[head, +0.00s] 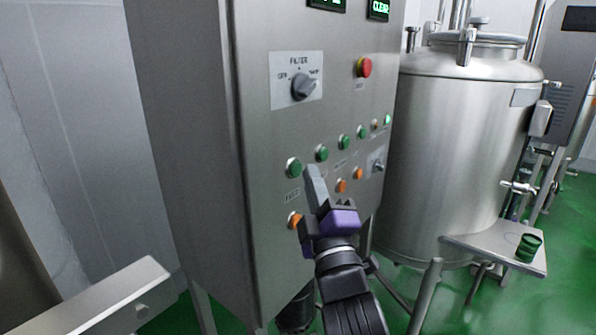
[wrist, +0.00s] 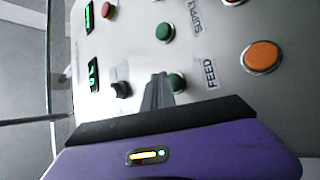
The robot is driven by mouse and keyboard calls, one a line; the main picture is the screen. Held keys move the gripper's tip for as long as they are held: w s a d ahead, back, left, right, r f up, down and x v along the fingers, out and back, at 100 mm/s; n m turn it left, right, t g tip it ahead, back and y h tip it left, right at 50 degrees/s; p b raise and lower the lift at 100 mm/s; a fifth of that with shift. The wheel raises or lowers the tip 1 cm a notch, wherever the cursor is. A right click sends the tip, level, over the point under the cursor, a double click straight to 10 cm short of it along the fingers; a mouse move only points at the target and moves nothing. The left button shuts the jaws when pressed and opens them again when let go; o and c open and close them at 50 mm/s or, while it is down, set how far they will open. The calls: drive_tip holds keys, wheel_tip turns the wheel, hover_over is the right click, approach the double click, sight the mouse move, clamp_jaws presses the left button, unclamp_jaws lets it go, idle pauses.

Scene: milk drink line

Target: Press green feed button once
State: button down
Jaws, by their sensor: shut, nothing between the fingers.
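The green feed button (head: 293,167) is at the left end of a row of green buttons on the steel control panel (head: 262,140). The FEED label is below it. In the wrist view the green feed button (wrist: 178,83) is just beside the fingertips, partly covered by them, with the label sideways next to it. My gripper (head: 313,172) is shut and empty, its tips pointing at the panel just right of the button in the head view. My gripper's fingers (wrist: 160,82) also show in the wrist view. I cannot tell whether the tips touch the panel.
An orange button (head: 294,220) is below the feed button, and another green button (head: 322,152) is to its right. A filter knob (head: 304,87) and a red button (head: 364,67) are higher up. A steel tank (head: 450,150) stands right of the panel.

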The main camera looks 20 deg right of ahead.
drive_tip(key=shift+w+a+b, duration=0.3)
drive_tip(key=shift+w+a, duration=0.1)
drive_tip(key=shift+w, duration=0.1)
idle(0.8)
idle(0.4)
drive_tip(key=shift+s+d+p, duration=0.5)
drive_tip(key=shift+s+p, duration=0.1)
drive_tip(key=shift+s, duration=0.1)
drive_tip(key=s+d+p, duration=0.1)
drive_tip(key=s, duration=0.1)
drive_tip(key=s+d+p, duration=0.2)
drive_tip(key=shift+p, duration=0.3)
idle(0.6)
